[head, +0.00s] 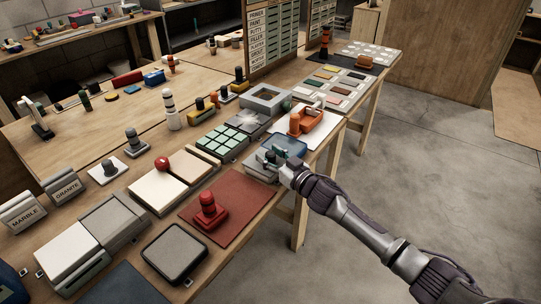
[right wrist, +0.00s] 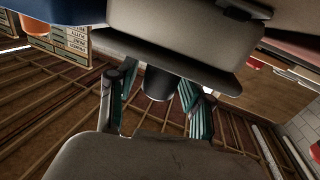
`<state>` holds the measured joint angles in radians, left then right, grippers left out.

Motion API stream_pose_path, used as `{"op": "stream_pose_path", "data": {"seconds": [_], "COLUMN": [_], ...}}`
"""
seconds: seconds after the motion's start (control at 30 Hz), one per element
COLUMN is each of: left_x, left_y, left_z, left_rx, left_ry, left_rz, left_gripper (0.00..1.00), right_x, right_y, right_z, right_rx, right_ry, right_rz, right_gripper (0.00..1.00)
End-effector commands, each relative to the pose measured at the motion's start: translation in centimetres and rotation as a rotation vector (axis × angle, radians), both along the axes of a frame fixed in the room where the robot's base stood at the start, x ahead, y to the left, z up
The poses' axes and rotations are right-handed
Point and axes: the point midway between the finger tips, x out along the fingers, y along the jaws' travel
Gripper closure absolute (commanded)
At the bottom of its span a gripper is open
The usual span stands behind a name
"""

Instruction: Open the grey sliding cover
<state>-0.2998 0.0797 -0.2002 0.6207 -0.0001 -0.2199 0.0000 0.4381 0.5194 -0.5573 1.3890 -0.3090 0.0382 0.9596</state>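A grey box with a flat top (head: 259,171) stands at the table's front edge, partly hidden by my right gripper (head: 272,157). I take its top to be the grey sliding cover, though the small view does not make this certain. In the right wrist view a large grey body (right wrist: 185,32) fills the top, with a dark rounded knob (right wrist: 158,85) below it. The two fingers of my right gripper (right wrist: 160,108) are apart, one on each side of the knob. I cannot tell whether they touch it. My left gripper is not in view.
A blue-grey tray (head: 290,145) and an orange tray (head: 312,125) stand just beyond the gripper. A green-tiled block (head: 222,142) is to the left. A red mat (head: 240,195) with a red stamp-like piece (head: 208,211) is nearer. The floor right of the table is clear.

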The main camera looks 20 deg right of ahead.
Motion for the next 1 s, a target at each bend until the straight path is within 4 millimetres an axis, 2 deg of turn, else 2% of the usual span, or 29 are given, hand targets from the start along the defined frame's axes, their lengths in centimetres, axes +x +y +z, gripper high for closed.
{"op": "stream_pose_path", "data": {"seconds": [0.03, 0.27, 0.57, 0.9, 1.0], "left_x": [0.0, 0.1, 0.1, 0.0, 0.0], "left_y": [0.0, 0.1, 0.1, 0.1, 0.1], "left_z": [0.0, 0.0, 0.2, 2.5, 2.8], "left_rx": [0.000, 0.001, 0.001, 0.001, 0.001], "left_ry": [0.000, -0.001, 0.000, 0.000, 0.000], "left_rz": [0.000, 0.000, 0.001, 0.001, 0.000], "left_gripper": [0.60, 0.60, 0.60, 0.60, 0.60], "right_x": [0.0, 0.0, -0.3, -4.8, -5.6], "right_y": [0.0, 0.0, 0.3, 6.2, 7.2], "right_z": [0.0, 0.0, 0.0, 0.1, 0.1], "right_rx": [0.000, 0.000, 0.002, 0.006, 0.004], "right_ry": [0.000, 0.000, 0.001, 0.004, 0.003], "right_rz": [0.000, -0.001, 0.001, 0.003, 0.001], "right_gripper": [0.63, 1.00, 1.00, 1.00, 1.00]}}
